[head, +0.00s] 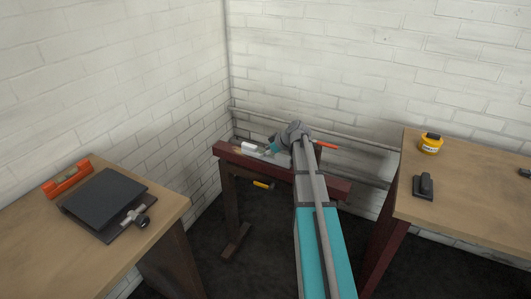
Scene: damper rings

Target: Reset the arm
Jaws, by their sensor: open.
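My arm stretches from the bottom of the head view away to a narrow dark-red bench (325,180) in the corner. My gripper (264,151) is at the far end of the arm, low over the left half of this bench top. It is open, but its fingers are small and partly hidden by my wrist. I cannot tell whether it touches anything there. No damper ring can be made out.
A white block (248,146) and a red-orange tool (324,145) are near my wrist. A yellow-handled tool (263,184) is below the bench top. The left table holds an orange level (67,179) and a dark plate (103,203). The right table holds a yellow tin (430,145) and a black object (424,187).

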